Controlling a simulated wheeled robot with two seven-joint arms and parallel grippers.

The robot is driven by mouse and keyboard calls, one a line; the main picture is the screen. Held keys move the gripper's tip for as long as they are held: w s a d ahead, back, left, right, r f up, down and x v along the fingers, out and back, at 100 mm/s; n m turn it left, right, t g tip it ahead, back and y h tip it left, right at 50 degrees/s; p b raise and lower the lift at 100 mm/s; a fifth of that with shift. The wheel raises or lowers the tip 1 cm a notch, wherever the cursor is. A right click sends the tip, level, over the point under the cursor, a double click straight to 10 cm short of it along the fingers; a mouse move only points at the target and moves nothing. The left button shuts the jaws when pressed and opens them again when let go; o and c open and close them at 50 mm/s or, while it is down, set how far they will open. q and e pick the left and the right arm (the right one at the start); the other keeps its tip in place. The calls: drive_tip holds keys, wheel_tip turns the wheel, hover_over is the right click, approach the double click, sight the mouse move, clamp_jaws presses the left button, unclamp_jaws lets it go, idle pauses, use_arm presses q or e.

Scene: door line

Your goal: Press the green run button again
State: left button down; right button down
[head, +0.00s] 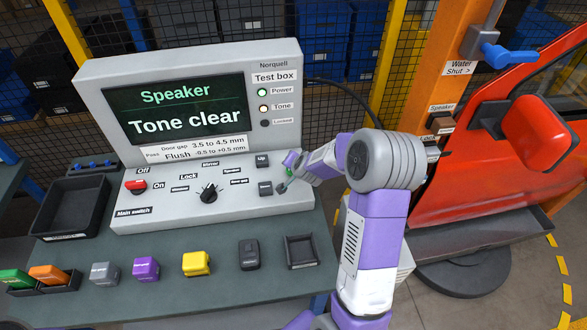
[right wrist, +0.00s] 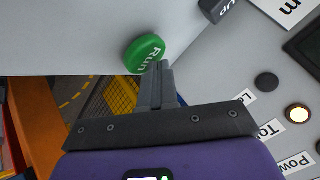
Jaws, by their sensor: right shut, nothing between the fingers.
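The test box (head: 290,95) stands on the bench with its screen reading "Speaker" and "Tone clear". The green run button (right wrist: 145,54), marked "Run", is on its panel in the right wrist view. In the head view only a sliver of green (head: 289,172) shows beside my right gripper (head: 283,187). In the right wrist view the right gripper (right wrist: 160,68) is shut and empty, its fingertips at the button's edge. I cannot tell whether they touch it. My left gripper is not in view.
Up (head: 262,160) and another dark button (head: 265,188) sit close by. The selector knob (head: 208,194) and red main switch (head: 136,186) are further left. Coloured blocks, a yellow one (head: 196,263) among them, line the bench front. A red car door (head: 490,160) stands at right.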

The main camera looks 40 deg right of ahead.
drive_tip(key=shift+r, duration=0.1)
idle(0.3)
drive_tip(key=shift+r+p, duration=0.8)
drive_tip(key=shift+p, duration=0.05)
wheel_tip(320, 180, up, 5)
drive_tip(key=p, duration=0.4)
drive_tip(key=shift+p, duration=0.3)
wheel_tip(320, 180, up, 8)
drive_tip(key=p, duration=0.7)
drive_tip(key=shift+r+p, duration=0.15)
drive_tip(key=shift+p, duration=0.25)
